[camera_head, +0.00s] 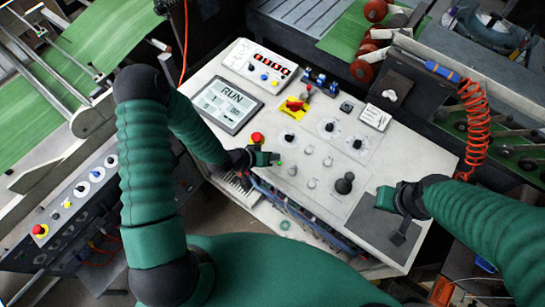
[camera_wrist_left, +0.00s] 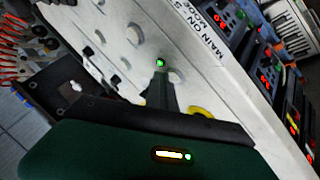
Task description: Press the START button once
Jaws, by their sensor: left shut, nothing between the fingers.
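The pale control panel (camera_head: 345,150) fills the middle of the head view. My left gripper (camera_head: 273,158) is shut and empty, low over the panel's left front edge. A small green button (camera_head: 280,163) shows right at its fingertips; no START label is legible. In the left wrist view the lit green button (camera_wrist_left: 160,62) sits just beyond the tips of my left gripper (camera_wrist_left: 163,80). Whether they touch I cannot tell. My right gripper (camera_head: 390,199) hangs over the panel's right front part; its finger opening is unclear.
A red mushroom button (camera_head: 257,138) stands just behind my left gripper. A screen (camera_head: 229,104) reads RUN. A yellow-backed red switch (camera_head: 294,106), several knobs and a black knob (camera_head: 344,184) stand on the panel. An orange coiled cable (camera_head: 474,125) hangs at right.

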